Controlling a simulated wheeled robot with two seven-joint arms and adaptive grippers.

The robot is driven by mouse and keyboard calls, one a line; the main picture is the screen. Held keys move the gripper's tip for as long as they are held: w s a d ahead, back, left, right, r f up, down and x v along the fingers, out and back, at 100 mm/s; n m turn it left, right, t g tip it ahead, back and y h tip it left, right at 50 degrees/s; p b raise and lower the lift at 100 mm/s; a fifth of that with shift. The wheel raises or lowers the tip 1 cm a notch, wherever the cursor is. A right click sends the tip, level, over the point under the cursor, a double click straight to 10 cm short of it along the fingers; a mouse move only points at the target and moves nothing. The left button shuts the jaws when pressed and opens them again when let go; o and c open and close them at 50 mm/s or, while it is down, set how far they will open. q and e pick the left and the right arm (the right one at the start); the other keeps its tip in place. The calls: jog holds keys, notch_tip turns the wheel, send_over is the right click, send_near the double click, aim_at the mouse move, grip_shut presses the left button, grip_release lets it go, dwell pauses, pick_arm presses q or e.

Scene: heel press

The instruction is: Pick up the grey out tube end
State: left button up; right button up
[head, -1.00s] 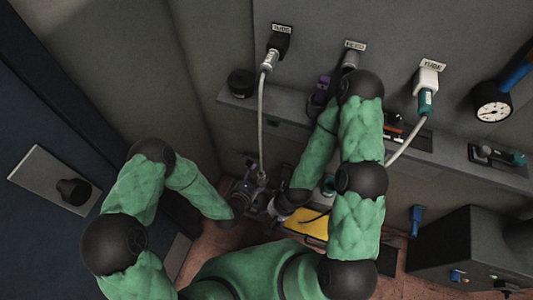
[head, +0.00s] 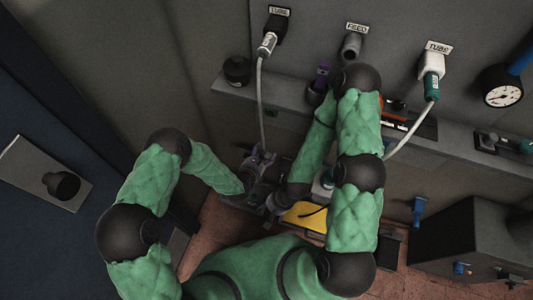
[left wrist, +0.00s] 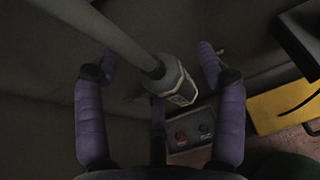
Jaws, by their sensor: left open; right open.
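The grey out tube end (left wrist: 175,83) is a grey collar with a pale label, at the lower end of a pale tube (left wrist: 110,35) in the left wrist view. My left gripper (left wrist: 157,60) is open, with one purple finger on each side of the tube end and gaps visible on both sides. In the head view the tube (head: 261,105) hangs from a black wall fitting down to my left gripper (head: 259,160), which hides the tube end. My right gripper (head: 278,204) is low beside it, and its jaws are hard to make out.
A yellow panel (head: 305,216) is right of my right gripper. A wall ledge (head: 290,100) bears a black knob (head: 237,70). A second tube (head: 411,130) hangs at the right.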

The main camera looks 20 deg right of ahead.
pick_arm(q)
jog(key=shift+x, duration=1.05)
jog(key=c, duration=1.2)
jog(key=shift+r, duration=0.1)
jog(key=shift+c, duration=0.2)
